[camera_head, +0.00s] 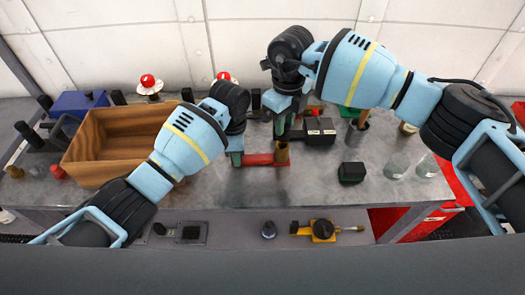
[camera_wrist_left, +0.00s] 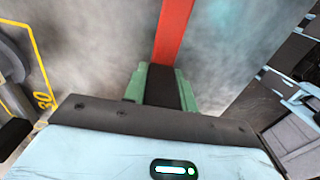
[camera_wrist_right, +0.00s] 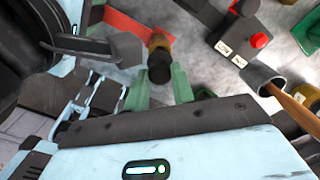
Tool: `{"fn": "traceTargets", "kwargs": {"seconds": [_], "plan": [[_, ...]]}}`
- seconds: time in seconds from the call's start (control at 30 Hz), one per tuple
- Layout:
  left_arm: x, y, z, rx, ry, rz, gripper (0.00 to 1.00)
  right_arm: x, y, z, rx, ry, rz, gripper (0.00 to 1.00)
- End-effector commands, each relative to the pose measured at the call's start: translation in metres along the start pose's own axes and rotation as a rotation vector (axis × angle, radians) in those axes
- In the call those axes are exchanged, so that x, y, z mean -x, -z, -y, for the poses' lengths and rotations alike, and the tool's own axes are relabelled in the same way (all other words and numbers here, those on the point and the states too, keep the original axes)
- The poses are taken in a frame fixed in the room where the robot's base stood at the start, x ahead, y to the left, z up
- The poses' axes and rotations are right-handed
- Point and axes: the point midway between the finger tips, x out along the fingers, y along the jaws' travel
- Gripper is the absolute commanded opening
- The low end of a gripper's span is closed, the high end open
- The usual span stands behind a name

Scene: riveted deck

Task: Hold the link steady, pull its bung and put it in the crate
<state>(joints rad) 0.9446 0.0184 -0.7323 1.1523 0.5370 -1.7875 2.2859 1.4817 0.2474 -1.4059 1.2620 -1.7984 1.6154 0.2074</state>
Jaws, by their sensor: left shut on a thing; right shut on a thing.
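The link is a red bar (camera_head: 260,159) low over the grey bench, with a brass cylinder (camera_head: 282,152) at its right end. My left gripper (camera_head: 237,155) is shut on the link's left end; the left wrist view shows the red bar (camera_wrist_left: 174,32) running out from between the green fingers. My right gripper (camera_head: 282,126) is above the brass cylinder. In the right wrist view a black-ended bung (camera_wrist_right: 160,70) sits between its green fingers, in line with the brass part. I cannot tell how far it is out. The wooden crate (camera_head: 84,172) stands at the left.
A blue box (camera_head: 78,103) and red-knobbed items (camera_head: 148,84) stand behind the crate. A black box (camera_head: 318,131), a green-and-black block (camera_head: 351,172) and clear glasses (camera_head: 396,166) are at the right. Bench in front of the link is clear.

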Motion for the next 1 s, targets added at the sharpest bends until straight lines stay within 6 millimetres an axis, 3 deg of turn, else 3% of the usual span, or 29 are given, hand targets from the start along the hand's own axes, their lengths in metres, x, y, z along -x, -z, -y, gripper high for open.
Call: {"fn": "traceTargets", "kwargs": {"seconds": [0.97, 1.0], "plan": [[0.001, 0.0, 0.0, 0.0, -0.002, 0.001, 0.0, 0.02, 0.0, 0.0, 0.0, 0.0, 0.001, 0.01], [0.001, 0.0, 0.0, 0.0, -0.002, 0.001, 0.3, 0.02, 0.0, 0.0, 0.0, 0.0, 0.001, 0.01]]}}
